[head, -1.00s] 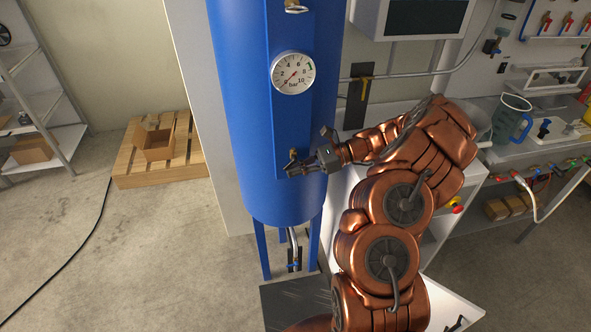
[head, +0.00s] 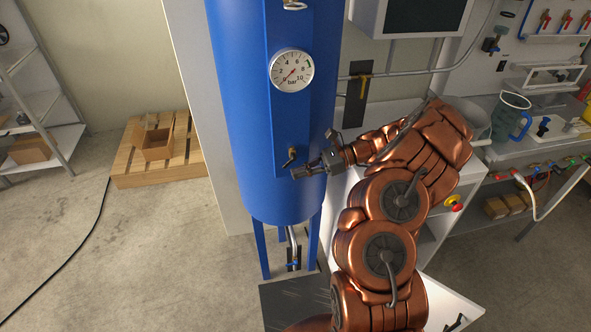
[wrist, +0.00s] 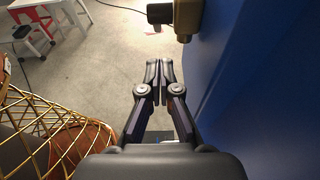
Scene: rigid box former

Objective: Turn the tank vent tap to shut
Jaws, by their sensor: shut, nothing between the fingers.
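The blue tank (head: 237,110) stands upright in the head view. A small brass tap (head: 290,155) sits low on its front panel, below the gauge. The tap's dark handle appears to slant down and left, though it is small. My gripper (head: 296,173) is shut and empty, just below the tap, with a small gap in the picture. In the wrist view, my gripper (wrist: 158,66) has its fingertips together beside the blue tank wall (wrist: 245,90). The brass tap body (wrist: 187,17) with a black end (wrist: 160,13) is beyond the fingertips, partly cut off by the top edge.
The round gauge (head: 291,70) is above the tap. A yellow-handled valve (head: 364,83) is on a pipe at right. A blue-handled valve (head: 293,264) is under the tank. A cluttered workbench (head: 480,103) stands at right. Floor left of the tank is mostly clear.

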